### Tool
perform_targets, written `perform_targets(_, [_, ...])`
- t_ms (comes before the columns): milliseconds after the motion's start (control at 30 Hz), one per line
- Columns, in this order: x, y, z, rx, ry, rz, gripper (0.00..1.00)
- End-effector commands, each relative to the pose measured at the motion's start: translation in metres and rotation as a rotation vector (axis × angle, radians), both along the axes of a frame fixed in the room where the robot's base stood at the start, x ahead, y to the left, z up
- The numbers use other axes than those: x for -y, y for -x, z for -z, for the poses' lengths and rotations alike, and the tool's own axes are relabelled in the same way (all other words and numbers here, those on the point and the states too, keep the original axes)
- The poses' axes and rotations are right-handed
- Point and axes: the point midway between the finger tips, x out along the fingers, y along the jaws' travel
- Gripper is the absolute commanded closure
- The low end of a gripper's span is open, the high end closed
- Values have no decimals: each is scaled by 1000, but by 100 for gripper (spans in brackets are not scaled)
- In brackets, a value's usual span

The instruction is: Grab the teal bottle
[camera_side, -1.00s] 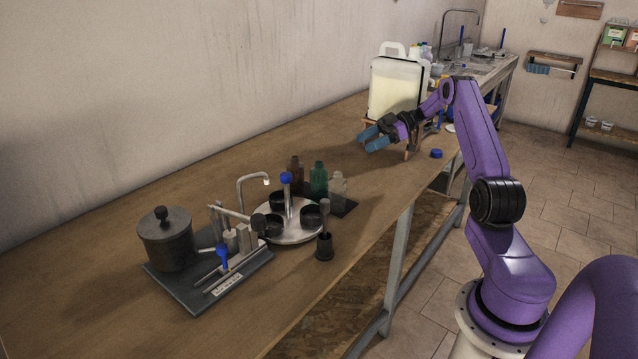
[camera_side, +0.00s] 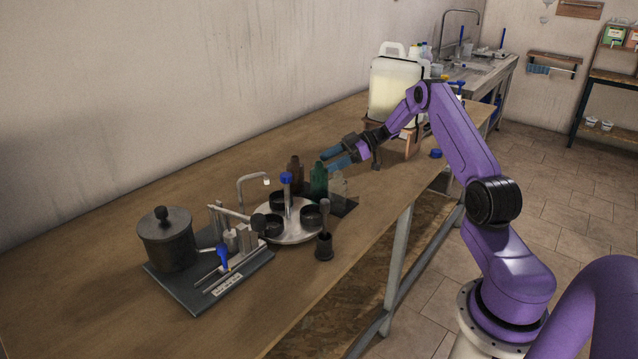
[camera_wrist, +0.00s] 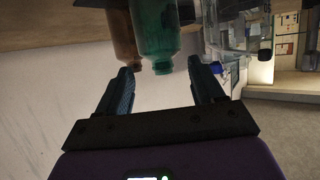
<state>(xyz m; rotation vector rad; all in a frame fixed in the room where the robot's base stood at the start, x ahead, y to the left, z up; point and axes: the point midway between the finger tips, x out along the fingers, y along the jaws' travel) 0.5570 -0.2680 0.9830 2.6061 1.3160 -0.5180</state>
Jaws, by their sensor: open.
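The teal bottle (camera_side: 318,180) stands upright on a dark mat between a brown bottle (camera_side: 295,172) and a clear bottle (camera_side: 338,185). My gripper (camera_side: 330,160) is open and empty, just above and to the right of the teal bottle's neck in the side view. In the wrist view, which looks inverted, the teal bottle (camera_wrist: 155,30) has its neck between and beyond the two open fingers (camera_wrist: 158,85). The brown bottle (camera_wrist: 120,35) is close beside it, near the left finger. The clear bottle (camera_wrist: 222,38) is near the right finger.
A round metal stand (camera_side: 290,233) with black cups and a blue-topped post is close in front of the bottles. A dark pot (camera_side: 166,240) and instruments on a dark board are further left. A large jug (camera_side: 395,90) stands behind my arm. The table's middle back is clear.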

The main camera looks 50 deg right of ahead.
Motion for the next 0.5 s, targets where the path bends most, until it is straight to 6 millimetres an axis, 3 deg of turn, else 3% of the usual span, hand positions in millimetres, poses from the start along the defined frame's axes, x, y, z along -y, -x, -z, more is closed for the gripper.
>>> perform_targets(300, [-33,-20,16,-1,0,-2,33])
perform_targets(500, [-36,-23,17,0,0,0,33])
